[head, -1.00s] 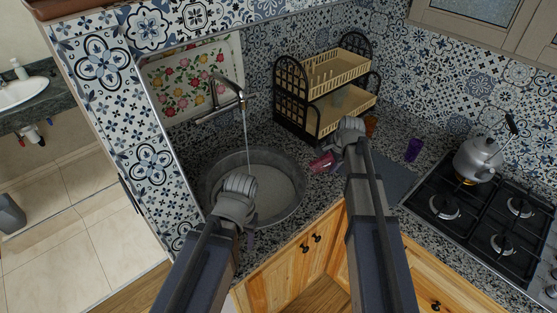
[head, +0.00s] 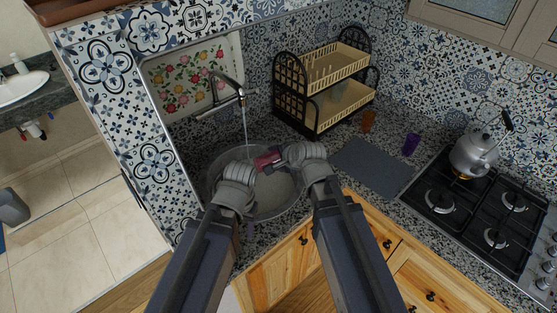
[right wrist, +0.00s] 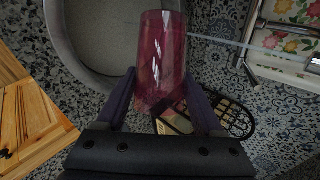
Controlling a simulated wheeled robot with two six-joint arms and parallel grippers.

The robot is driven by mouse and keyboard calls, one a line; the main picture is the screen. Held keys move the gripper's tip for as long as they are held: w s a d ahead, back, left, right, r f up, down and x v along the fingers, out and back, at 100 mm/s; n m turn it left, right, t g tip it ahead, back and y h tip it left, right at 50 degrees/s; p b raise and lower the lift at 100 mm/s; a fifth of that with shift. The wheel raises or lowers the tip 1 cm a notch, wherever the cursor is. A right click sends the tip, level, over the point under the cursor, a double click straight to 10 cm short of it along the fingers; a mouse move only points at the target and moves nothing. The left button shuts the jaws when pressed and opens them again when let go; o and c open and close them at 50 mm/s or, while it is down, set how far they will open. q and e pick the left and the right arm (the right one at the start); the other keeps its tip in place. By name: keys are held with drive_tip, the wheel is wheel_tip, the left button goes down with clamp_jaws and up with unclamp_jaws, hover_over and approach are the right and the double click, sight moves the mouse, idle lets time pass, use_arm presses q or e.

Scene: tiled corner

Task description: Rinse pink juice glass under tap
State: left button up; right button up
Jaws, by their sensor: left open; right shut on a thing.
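The pink juice glass (head: 268,160) is over the right part of the round sink (head: 281,208), lying tilted on its side. My right gripper (head: 284,157) is shut on it, and the right wrist view shows the glass (right wrist: 161,60) between the two fingers (right wrist: 163,98). The tap (head: 230,90) is running, and its water stream (head: 244,125) falls into the sink to the left of the glass, apart from it. My left gripper (head: 245,165) is open over the sink, close to the left of the glass; its fingertips are hard to make out.
A two-tier dish rack (head: 325,90) stands behind and to the right of the sink. A grey mat (head: 372,167), an orange glass (head: 368,121) and a purple glass (head: 410,144) are on the counter. The stove (head: 470,205) with a kettle (head: 474,154) is at the right.

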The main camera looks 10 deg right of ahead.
drive_tip(key=w+a+f+b, duration=0.1)
drive_tip(key=w+a, duration=0.1)
drive_tip(key=w, duration=0.4)
drive_tip(key=w+a+f+b, duration=0.1)
drive_tip(key=w+a, duration=0.2)
drive_tip(key=w, duration=0.3)
drive_tip(key=shift+w+a, duration=0.3)
drive_tip(key=shift+a, duration=0.05)
drive_tip(key=shift+d, duration=0.15)
idle(0.5)
drive_tip(key=shift+w+d, duration=0.2)
drive_tip(key=shift+d, duration=0.1)
drive_tip(key=shift+s, duration=0.1)
drive_tip(key=s, duration=0.1)
drive_tip(key=s+d, duration=0.1)
drive_tip(key=s, duration=0.1)
drive_tip(key=s+d, duration=0.1)
drive_tip(key=shift+s, duration=0.2)
idle(0.5)
idle(0.5)
